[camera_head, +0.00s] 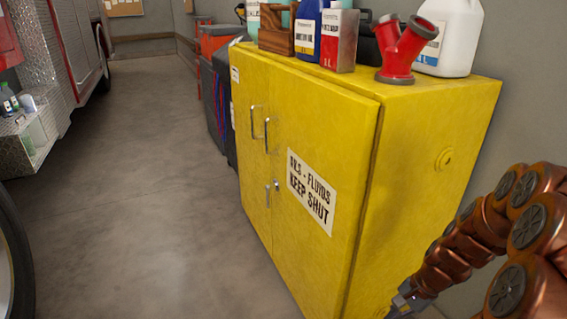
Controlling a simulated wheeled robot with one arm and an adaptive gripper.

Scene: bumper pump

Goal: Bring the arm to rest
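My copper-coloured arm enters at the lower right and bends down beside the right side of the yellow cabinet (424,170). Only part of my gripper (405,303) shows, at the bottom edge near the cabinet's lower right. Its fingertips are cut off or too small to make out, so its opening and anything in it cannot be told. Both cabinet doors look shut, with a sign (311,190) reading "OILS - FLUIDS KEEP SHUT" and metal handles.
A red Y-shaped fitting (403,50), a white jug (452,38), a blue bottle (308,30) and a tin (340,40) stand on the cabinet. A red vehicle (72,40) with a diamond-plate step (40,148) is at the left. Open concrete floor (145,190) lies between.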

